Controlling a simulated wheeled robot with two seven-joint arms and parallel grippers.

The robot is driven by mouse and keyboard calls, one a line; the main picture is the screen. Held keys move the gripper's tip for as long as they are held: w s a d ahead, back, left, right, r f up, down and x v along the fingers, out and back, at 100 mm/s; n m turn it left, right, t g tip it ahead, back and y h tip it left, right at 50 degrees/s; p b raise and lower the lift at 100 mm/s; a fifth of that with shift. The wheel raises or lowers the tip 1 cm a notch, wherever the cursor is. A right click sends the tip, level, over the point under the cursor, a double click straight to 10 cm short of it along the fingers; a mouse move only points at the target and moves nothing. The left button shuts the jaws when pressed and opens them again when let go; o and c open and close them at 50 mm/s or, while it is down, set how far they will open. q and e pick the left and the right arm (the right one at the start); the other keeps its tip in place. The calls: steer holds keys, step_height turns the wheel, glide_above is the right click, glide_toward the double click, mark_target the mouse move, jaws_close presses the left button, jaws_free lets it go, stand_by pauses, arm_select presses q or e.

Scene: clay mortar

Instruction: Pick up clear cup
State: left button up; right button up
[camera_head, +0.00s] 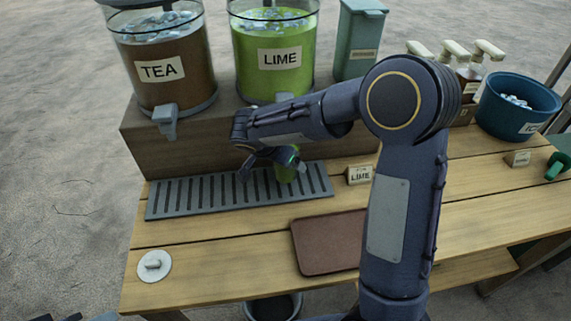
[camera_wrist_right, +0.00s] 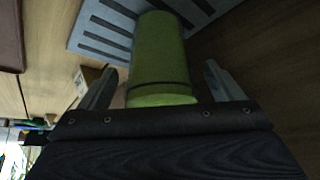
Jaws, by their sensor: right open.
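The cup (camera_head: 287,173) looks green, as if full of lime drink, and stands upright on the slotted grey drip tray (camera_head: 170,202) below the lime dispenser. My right gripper (camera_head: 271,168) is open at the cup, and its arm hides part of the scene. In the right wrist view the cup (camera_wrist_right: 160,62) lies between the two spread fingers (camera_wrist_right: 161,86), with gaps visible on both sides. My left gripper is not in view.
Tea (camera_head: 162,58) and lime (camera_head: 273,50) dispensers stand on a raised wooden shelf behind the tray. A small lime sign (camera_head: 360,174) stands to the right. A brown mat (camera_head: 318,243) lies in front, and a blue ice bucket (camera_head: 512,109) is at right.

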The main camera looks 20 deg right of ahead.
steer(key=c, duration=1.2)
steer(key=shift+c, duration=1.1)
steer(key=shift+r, duration=0.15)
